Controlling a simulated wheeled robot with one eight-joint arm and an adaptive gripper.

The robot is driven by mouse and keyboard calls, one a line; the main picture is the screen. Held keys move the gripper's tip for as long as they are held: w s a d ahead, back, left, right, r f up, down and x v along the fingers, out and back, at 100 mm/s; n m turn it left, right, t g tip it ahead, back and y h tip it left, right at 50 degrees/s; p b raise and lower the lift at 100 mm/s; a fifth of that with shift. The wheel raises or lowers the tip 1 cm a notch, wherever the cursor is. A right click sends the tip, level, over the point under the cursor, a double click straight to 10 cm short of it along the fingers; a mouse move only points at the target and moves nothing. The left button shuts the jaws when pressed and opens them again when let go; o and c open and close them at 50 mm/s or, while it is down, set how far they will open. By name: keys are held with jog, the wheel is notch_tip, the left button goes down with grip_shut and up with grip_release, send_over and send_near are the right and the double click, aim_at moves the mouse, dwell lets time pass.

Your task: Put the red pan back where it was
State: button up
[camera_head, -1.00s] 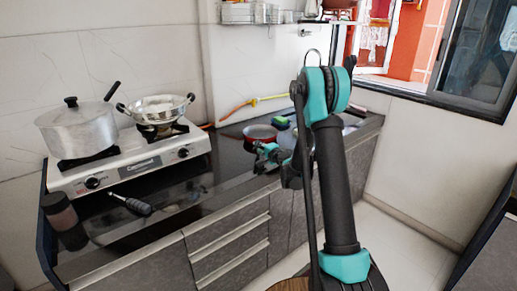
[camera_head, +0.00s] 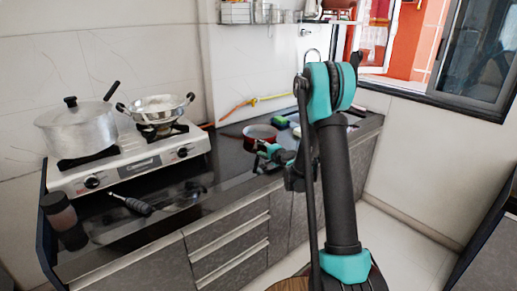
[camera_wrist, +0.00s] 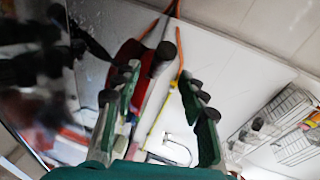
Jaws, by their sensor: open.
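The red pan (camera_head: 262,131) stands on the dark counter near the back wall, right of the stove. My gripper (camera_head: 259,157) is open at the counter's front side, just in front of the pan in the head view. In the wrist view my gripper (camera_wrist: 160,88) has its two fingers apart. The red pan (camera_wrist: 124,58) lies beyond the left fingertip there, with a dark handle end near the gap between the fingers. The fingers hide part of the pan, and I cannot tell whether they touch it.
A white stove (camera_head: 140,157) at the left holds a lidded pot (camera_head: 78,132) and a two-handled pan (camera_head: 157,109). A black-handled utensil (camera_head: 131,204) lies in front. A green sponge (camera_head: 279,122) is behind the pan. An orange-yellow hose (camera_head: 238,106) runs along the wall.

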jog(key=v, duration=0.9)
jog(key=shift+s, duration=0.15)
jog(key=s+d+f+n+g+h, duration=0.2)
jog(key=s+d+n+g, duration=0.1)
jog(key=s, duration=1)
jog(key=s+d+f+n+g+h, duration=0.2)
jog(key=s+d+n+g+h, duration=0.1)
jog(key=s, duration=0.9)
jog(key=s+d+f+n+g+h, duration=0.2)
jog(key=s+n, duration=0.3)
jog(key=s, duration=0.8)
jog(key=shift+s+d+g, duration=0.35)
jog(key=shift+d+g, duration=0.25)
jog(key=shift+g, duration=0.2)
